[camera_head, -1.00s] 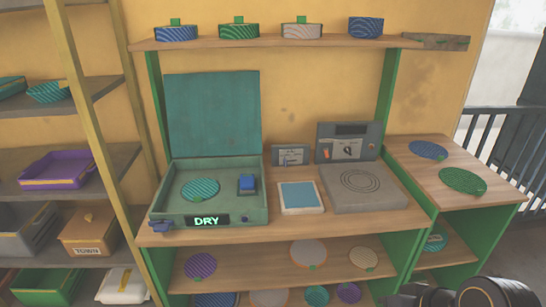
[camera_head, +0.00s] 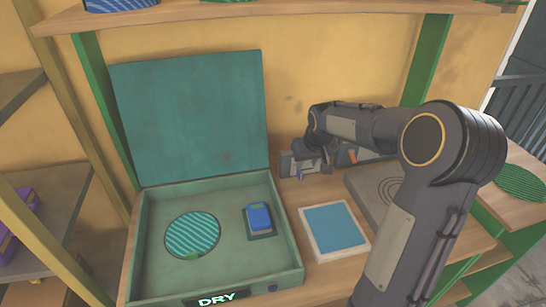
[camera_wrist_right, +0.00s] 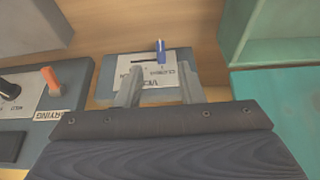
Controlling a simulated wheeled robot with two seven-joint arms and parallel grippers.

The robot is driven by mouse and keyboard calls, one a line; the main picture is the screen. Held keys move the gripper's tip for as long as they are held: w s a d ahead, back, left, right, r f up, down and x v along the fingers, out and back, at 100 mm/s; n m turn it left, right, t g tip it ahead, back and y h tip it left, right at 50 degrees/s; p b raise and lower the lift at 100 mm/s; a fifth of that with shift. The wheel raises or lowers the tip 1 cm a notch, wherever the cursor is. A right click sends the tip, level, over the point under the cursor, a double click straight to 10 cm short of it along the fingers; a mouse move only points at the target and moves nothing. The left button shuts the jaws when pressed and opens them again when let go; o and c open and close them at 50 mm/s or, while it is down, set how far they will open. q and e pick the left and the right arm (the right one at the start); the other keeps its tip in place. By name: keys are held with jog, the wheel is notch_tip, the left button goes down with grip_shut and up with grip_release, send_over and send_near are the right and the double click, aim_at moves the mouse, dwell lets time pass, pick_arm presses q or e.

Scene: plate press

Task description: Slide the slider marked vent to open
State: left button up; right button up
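The vent box (camera_head: 290,165) is a small grey panel on the bench at the back wall, partly hidden by my right arm. In the right wrist view, the vent panel (camera_wrist_right: 115,65) has a white label with upside-down lettering, partly covered by the fingers. Its blue slider knob (camera_wrist_right: 160,50) stands in a dark slot, at the slot's right part in that view. My right gripper (camera_wrist_right: 160,74) is open and empty, its two fingers apart over the panel's edge, with the knob just beyond the gap. In the head view the right gripper (camera_head: 318,165) is at the vent box. My left gripper is out of view.
The open teal press (camera_head: 275,240) with a DRY display holds a striped disc (camera_head: 192,235) and a blue block (camera_head: 259,217). A white-framed blue pad (camera_head: 335,228) lies beside it. In the wrist view, a panel with an orange lever (camera_wrist_right: 51,79) stands left of the vent panel.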

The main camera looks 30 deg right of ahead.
aim_at(301, 173)
jog(key=x, duration=0.4)
jog(key=w+x, duration=0.1)
jog(key=x, duration=0.3)
jog(key=shift+d, duration=0.15)
jog(key=shift+c, duration=0.3)
grip_shut()
